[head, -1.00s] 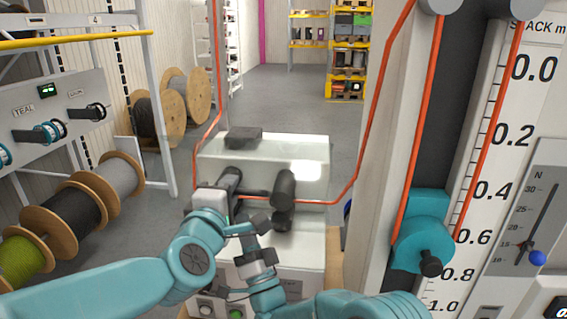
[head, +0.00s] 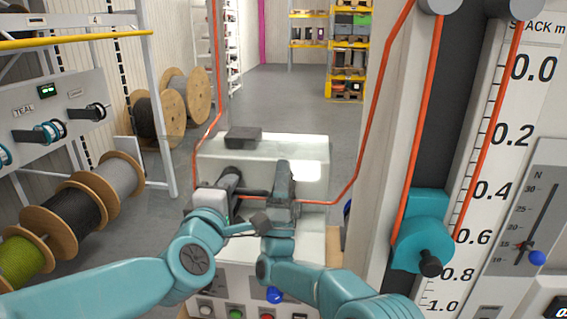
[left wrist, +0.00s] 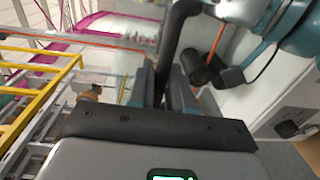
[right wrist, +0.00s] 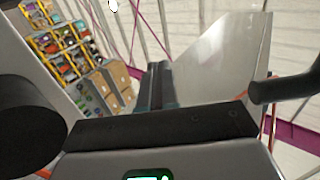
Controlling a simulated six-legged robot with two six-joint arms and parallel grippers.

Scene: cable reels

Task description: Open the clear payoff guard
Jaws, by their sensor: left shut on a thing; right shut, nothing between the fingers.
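The clear guard shows in the right wrist view as a see-through panel (right wrist: 225,60) standing upright at the right. It is hard to make out in the head view. My left gripper (head: 234,188) is at the left side of the white machine. In the left wrist view its fingers (left wrist: 167,88) are shut around a dark bar (left wrist: 177,38), seemingly the guard's handle. My right gripper (head: 284,178) is over the machine's middle, in front of the dark rollers. Its fingers (right wrist: 158,88) are shut and empty, apart from the panel.
The white machine (head: 300,148) has a black block (head: 243,136) on top and buttons (head: 236,313) in front. An orange cable (head: 352,185) runs past it to the tower at right. Cable reels (head: 70,215) stand at left. The floor behind is free.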

